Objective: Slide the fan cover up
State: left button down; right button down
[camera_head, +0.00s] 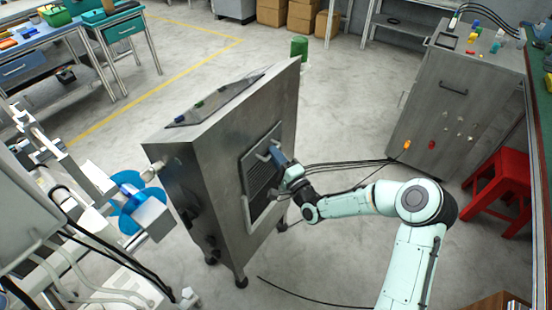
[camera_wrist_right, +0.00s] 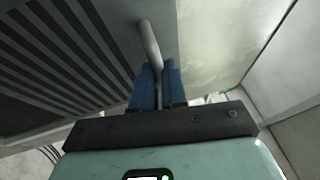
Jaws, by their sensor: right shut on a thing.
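The fan cover (camera_head: 258,178) is a dark slatted panel in a frame on the right side face of a grey metal cabinet (camera_head: 222,190). Its slats also show in the right wrist view (camera_wrist_right: 60,75). A thin metal bar handle (camera_wrist_right: 148,42) stands out near the cover's upper part. My right gripper (camera_head: 277,156) is at this handle, with its blue fingers (camera_wrist_right: 158,75) shut on the bar, one on each side. The fingers and wrist hide part of the cover in the head view. My left gripper is in neither view.
A machine with a blue reel (camera_head: 128,205) stands left of the cabinet. Black cables (camera_head: 345,164) run across the floor behind my right arm. A red stool (camera_head: 500,180) and a grey cabinet (camera_head: 440,110) are at right. The floor between is mostly clear.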

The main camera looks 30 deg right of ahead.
jog(key=shift+w+r, duration=0.1)
jog(key=shift+r, duration=0.4)
jog(key=c, duration=1.2)
grip_release()
jog(key=shift+r, duration=0.1)
jog(key=shift+s+f, duration=0.2)
jog(key=s, duration=0.4)
jog(key=s+f, duration=0.1)
jog(key=s, duration=0.3)
jog(key=s+f, duration=0.1)
jog(key=s, duration=0.4)
jog(key=shift+f, duration=0.15)
jog(key=shift+w+f, duration=0.1)
